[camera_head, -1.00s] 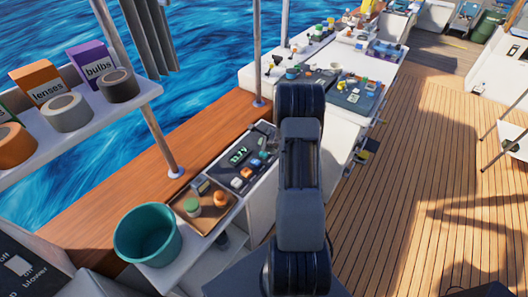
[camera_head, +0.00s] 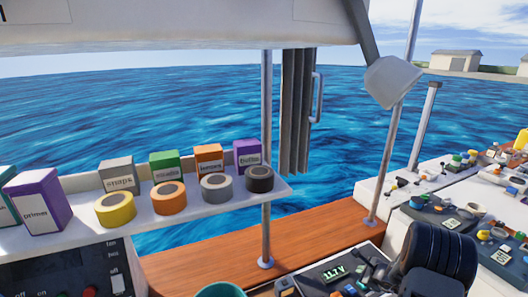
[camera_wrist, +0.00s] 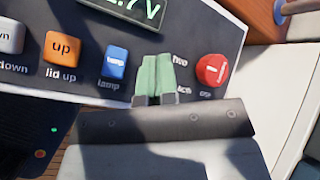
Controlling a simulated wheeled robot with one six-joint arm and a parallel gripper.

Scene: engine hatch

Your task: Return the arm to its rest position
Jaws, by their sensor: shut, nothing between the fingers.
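My gripper (camera_wrist: 157,76) shows in the wrist view as two green fingers side by side, shut with nothing between them. It is over a control panel (camera_wrist: 215,52), between a blue lamp button (camera_wrist: 115,62) and a red round button (camera_wrist: 212,70). I cannot tell whether the fingertips touch the panel. The fingers partly hide the panel there. In the head view my dark arm (camera_head: 440,262) stands at the lower right, and the gripper is hidden. The panel's voltage display (camera_head: 334,272) is left of the arm.
An orange lid up button (camera_wrist: 62,48) is left of the lamp button. A shelf (camera_head: 150,222) holds tape rolls and small boxes. Upright poles (camera_head: 266,150) rise beside it. A lamp (camera_head: 392,82) hangs at the upper right. A teal bucket (camera_head: 221,290) shows at the bottom edge.

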